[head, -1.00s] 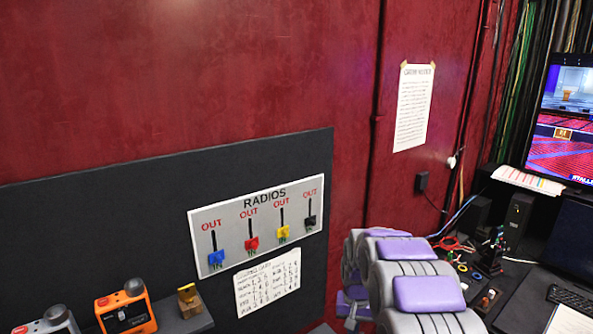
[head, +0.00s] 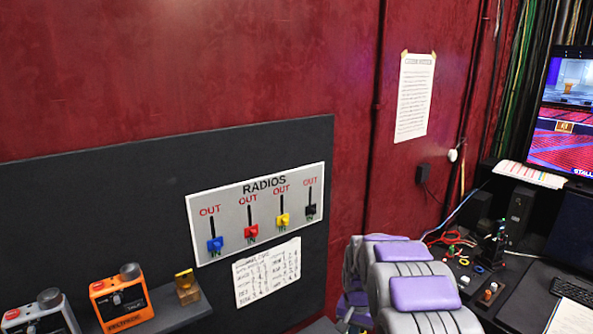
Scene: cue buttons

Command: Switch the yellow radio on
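The white "RADIOS" panel (head: 228,190) is on the dark board at lower centre in the head view. No gripper fingers show in this view.
An orange beltpack (head: 121,299), a grey beltpack (head: 40,318) and a small yellow piece on a wooden block (head: 187,290) stand on a shelf at lower left. A handwritten card (head: 267,272) hangs under the panel. A cluttered desk with a monitor (head: 563,125) is at right.

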